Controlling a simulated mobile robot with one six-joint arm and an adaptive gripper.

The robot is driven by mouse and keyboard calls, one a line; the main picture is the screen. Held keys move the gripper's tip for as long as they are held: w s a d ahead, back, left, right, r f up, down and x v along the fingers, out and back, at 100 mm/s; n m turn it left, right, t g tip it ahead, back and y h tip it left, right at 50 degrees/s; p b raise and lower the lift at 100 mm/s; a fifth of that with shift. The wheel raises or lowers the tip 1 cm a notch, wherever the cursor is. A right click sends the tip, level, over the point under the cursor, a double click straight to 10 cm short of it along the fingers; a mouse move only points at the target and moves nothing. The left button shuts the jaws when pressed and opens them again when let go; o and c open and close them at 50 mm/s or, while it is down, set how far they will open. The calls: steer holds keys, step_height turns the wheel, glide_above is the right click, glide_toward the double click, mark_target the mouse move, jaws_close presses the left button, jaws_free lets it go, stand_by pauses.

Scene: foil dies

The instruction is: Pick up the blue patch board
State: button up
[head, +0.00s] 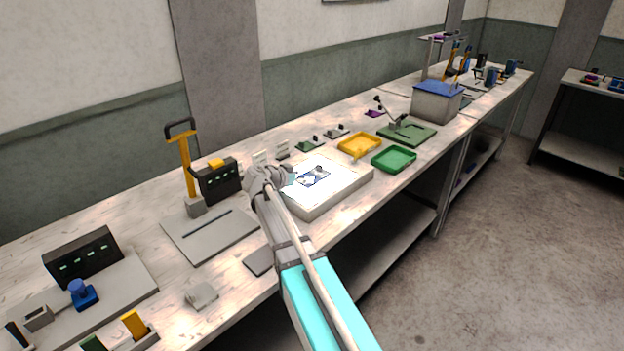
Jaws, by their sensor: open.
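A small flat piece with blue edges (325,179), which looks like the blue patch board, lies on top of a thick white block (345,187) at the middle of the bench. My arm reaches up from the bottom of the head view, and its grey wrist is at the block's left edge. My gripper (316,174) is open and small in the view, over or right at the blue-edged piece, and covers part of it. I cannot tell whether the fingers touch it.
A yellow tray (360,145) and a green tray (394,159) stand right of the block. A green base with a small jointed stand (406,134) is farther right. A grey plate (210,236) with a yellow-handled press (186,160) and a dark box (220,182) stands left.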

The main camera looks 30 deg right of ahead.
steer(key=shift+c, duration=0.2)
jaws_close()
stand_by(0.4)
steer(key=shift+r, duration=0.25)
step_height(320, 180, up, 2)
steer(key=p, duration=0.2)
steer(key=shift+p, duration=0.3)
steer(key=s+a+r+p, duration=0.3)
steer(key=s+r+p, duration=0.7)
steer(key=s, duration=0.3)
steer(key=shift+s+r, duration=0.3)
steer(key=shift+a, duration=0.1)
